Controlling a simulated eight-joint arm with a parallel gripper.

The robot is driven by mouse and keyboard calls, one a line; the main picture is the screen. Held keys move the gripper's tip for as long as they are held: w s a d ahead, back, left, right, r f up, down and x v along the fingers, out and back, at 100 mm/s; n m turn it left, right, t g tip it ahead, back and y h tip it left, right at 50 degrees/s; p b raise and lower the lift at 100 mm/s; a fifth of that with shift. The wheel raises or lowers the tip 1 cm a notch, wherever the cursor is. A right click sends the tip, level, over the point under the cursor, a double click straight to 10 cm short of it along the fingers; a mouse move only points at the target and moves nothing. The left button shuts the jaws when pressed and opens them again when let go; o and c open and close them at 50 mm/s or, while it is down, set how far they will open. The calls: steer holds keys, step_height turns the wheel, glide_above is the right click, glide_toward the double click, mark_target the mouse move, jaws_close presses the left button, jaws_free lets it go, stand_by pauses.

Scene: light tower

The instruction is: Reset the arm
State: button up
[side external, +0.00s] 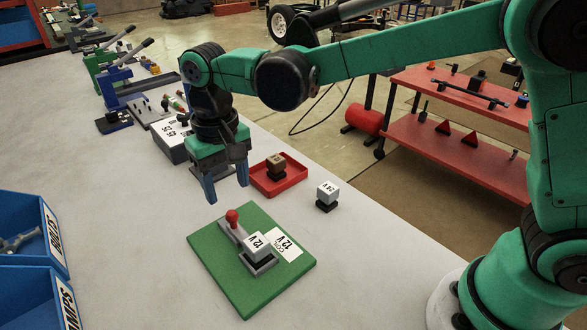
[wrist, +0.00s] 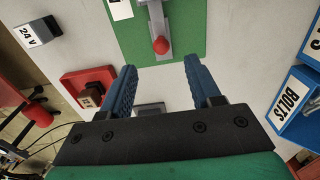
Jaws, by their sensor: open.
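My gripper (side external: 227,190) points down above the grey table, its two blue fingers apart with nothing between them. It is beyond the green board and left of the red tray in the side external view. In the wrist view my gripper (wrist: 158,85) also shows open and empty. The green board (side external: 215,262) carries a red-knobbed lever (side external: 232,216), a white 12 V block (side external: 257,245) seated in a grey holder, and a 12 V coil label. The knob also shows in the wrist view (wrist: 161,46).
A red tray (side external: 293,186) holds a brown block (side external: 276,163). A white 24 V block (side external: 327,191) stands on the table to its right. Blue bins (side external: 40,262) are at left. A grey box (side external: 168,147) and blue and green lever tools stand behind my gripper.

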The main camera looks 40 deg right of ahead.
steer(key=s+d+r+t, duration=0.1)
steer(key=s+d+t, duration=0.2)
steer(key=d, duration=0.5)
steer(key=s+d+r+t, duration=0.1)
steer(key=s+d+t, duration=0.3)
steer(key=s+d, duration=0.2)
steer(key=shift+s+d+r, duration=0.2)
steer(key=shift+d+r, duration=0.15)
steer(key=shift+d, duration=0.55)
